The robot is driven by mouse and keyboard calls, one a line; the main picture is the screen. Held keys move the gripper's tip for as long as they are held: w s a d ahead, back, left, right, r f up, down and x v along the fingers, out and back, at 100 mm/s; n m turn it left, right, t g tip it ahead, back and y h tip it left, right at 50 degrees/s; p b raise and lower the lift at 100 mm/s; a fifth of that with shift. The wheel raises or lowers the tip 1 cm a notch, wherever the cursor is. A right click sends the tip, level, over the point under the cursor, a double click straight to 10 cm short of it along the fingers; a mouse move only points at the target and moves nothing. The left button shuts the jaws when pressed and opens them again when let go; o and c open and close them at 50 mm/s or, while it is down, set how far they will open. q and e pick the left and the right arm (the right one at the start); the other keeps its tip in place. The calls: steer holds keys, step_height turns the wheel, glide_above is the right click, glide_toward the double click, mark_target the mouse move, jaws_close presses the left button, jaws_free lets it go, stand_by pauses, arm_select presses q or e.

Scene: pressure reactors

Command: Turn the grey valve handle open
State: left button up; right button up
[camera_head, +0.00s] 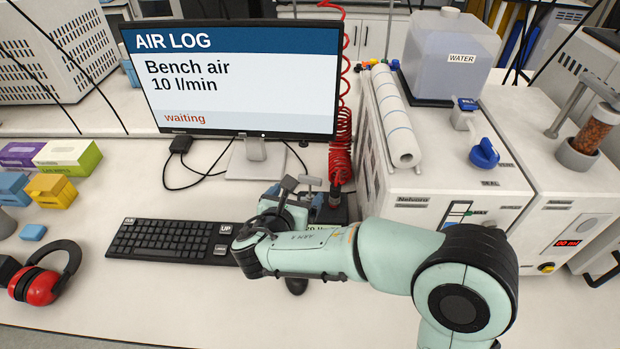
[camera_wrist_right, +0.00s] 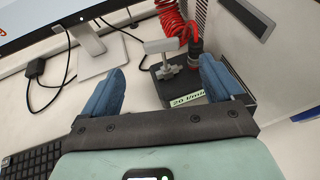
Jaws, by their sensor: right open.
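The grey valve handle (camera_wrist_right: 162,46) is a light grey crossbar on a short stem, above a dark block (camera_wrist_right: 189,84) with a green-edged label. My right gripper (camera_wrist_right: 161,68) is open with blue fingers; in the right wrist view the handle shows between and just beyond the fingertips, and I see no contact. In the head view my right gripper (camera_head: 302,191) is at the bench in front of the monitor, and the handle (camera_head: 310,180) is small and partly hidden behind it. My left gripper is not in view.
A red coiled hose (camera_head: 341,145) rises behind the block. The monitor (camera_head: 235,80) reads "Bench air 10 l/min, waiting". A keyboard (camera_head: 170,240) lies to the left. A white machine (camera_head: 435,185) stands close on the right.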

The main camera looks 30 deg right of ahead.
mark_target(310, 178)
steer(key=x, duration=1.2)
steer(key=shift+s+p, duration=0.15)
steer(key=shift+p, duration=0.2)
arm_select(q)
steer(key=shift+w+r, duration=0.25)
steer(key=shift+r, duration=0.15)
arm_select(e)
steer(key=c, duration=1)
steer(key=shift+o, duration=0.2)
steer(key=n+y+b, duration=0.1)
steer(key=n+t+y+b, duration=0.1)
steer(key=b, duration=0.1)
steer(key=shift+s+d+f+t, duration=0.1)
steer(key=shift+f+t, duration=0.1)
steer(key=shift+t, duration=0.1)
steer(key=shift+n, duration=0.3)
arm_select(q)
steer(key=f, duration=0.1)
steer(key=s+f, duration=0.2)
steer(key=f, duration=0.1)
arm_select(e)
steer(key=shift+r+y, duration=0.2)
steer(key=shift+y, duration=0.1)
